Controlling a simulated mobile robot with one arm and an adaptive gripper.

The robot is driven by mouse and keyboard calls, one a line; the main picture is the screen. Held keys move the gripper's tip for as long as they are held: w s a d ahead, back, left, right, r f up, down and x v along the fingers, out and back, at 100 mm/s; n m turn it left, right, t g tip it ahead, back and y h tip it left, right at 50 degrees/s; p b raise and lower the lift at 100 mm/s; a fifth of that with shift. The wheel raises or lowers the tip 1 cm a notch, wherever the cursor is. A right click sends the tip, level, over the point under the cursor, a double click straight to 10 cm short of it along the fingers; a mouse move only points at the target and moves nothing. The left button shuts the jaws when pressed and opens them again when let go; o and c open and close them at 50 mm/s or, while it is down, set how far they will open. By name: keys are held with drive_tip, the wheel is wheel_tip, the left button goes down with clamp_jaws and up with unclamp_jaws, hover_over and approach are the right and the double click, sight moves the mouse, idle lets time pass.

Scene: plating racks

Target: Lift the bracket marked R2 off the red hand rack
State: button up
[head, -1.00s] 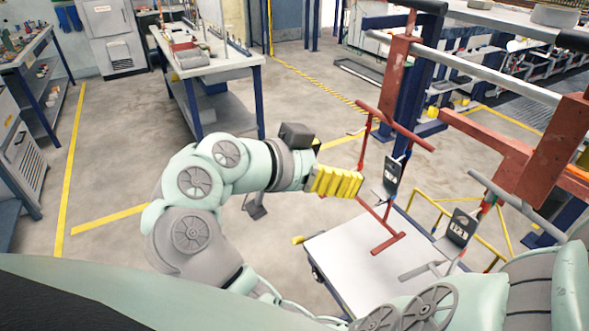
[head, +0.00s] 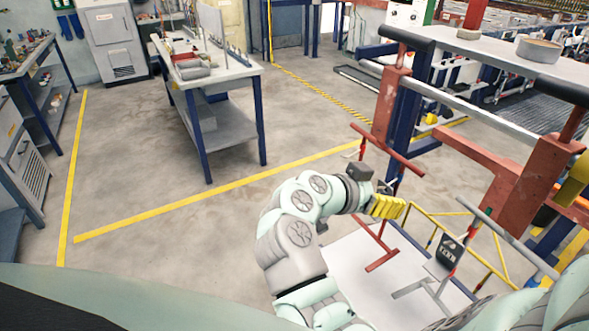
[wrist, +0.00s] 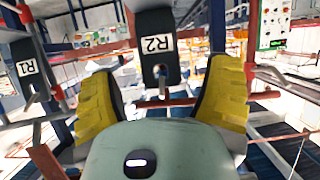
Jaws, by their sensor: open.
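In the wrist view the dark bracket marked R2 (wrist: 156,48) hangs upright, with a white label and a hole near its lower end. My gripper (wrist: 165,78) is open, its yellow fingers apart on either side of the bracket's lower part. I cannot tell whether they touch it. In the head view my gripper (head: 387,206) is in front of the red hand rack (head: 385,148), hiding most of what hangs there. Another dark bracket, marked R1 (wrist: 30,72), hangs at the left of the wrist view.
A dark labelled plate (head: 450,250) hangs right of my gripper in the head view. A white-topped cart (head: 345,262) is below the rack. Red posts (head: 540,175) and yellow rails (head: 480,235) crowd the right. The floor at left is open.

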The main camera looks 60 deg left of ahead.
drive_tip(key=shift+x, duration=1.2)
drive_tip(key=shift+o, duration=0.2)
drive_tip(key=c, duration=1.3)
drive_tip(key=o, duration=0.5)
drive_tip(key=c, duration=0.5)
